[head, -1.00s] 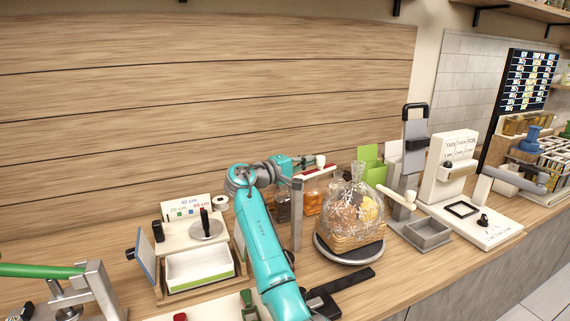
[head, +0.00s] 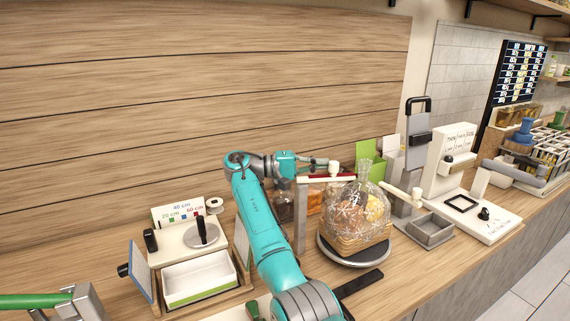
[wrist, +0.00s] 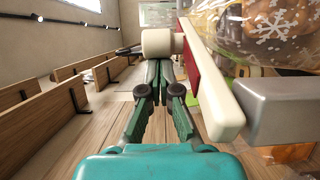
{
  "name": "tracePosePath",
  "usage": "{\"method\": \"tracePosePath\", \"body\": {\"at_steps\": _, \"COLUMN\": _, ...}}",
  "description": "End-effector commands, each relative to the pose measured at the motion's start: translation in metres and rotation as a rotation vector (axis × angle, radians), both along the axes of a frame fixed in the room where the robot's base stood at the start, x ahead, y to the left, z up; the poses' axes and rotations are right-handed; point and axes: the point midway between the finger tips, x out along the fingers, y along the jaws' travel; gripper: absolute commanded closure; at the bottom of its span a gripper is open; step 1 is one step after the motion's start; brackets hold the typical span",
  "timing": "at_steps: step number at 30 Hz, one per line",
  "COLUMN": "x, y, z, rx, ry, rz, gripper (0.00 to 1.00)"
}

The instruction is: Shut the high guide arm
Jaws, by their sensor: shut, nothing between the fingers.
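The guide arm, a cream bar (head: 325,179) with a red side face, extends from the top of a grey post (head: 300,220), left of and close to the wrapped gift bag (head: 358,220). Its cream knob (head: 333,165) stands on the bar. In the wrist view the bar (wrist: 212,85) runs along the right, with the knob (wrist: 157,42) just beyond my fingertips. My gripper (head: 318,162) is shut and empty beside the knob; its fingers also show in the wrist view (wrist: 161,70). Whether they touch the knob I cannot tell.
A second cream arm with a knob (head: 397,195) lies right of the bag. The bag stands on a dark round turntable (head: 335,257). A white tray (head: 200,282) is at left, a grey bin (head: 430,232) at right. Jars stand behind the post.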

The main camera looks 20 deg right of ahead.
Motion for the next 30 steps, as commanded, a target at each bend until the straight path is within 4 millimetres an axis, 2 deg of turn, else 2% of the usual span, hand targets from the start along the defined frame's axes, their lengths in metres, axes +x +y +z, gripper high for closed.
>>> {"method": "tracePosePath", "body": {"at_steps": 11, "x": 0.002, "y": 0.005, "z": 0.000, "rx": 0.001, "ry": 0.001, "rz": -0.001, "gripper": 1.00}}
{"method": "tracePosePath", "body": {"at_steps": 21, "x": 0.017, "y": 0.053, "z": 0.001, "rx": 0.001, "ry": 0.002, "rz": -0.001, "gripper": 1.00}}
{"method": "tracePosePath", "body": {"at_steps": 30, "x": 0.023, "y": 0.071, "z": -0.001, "rx": 0.000, "ry": 0.001, "rz": -0.002, "gripper": 1.00}}
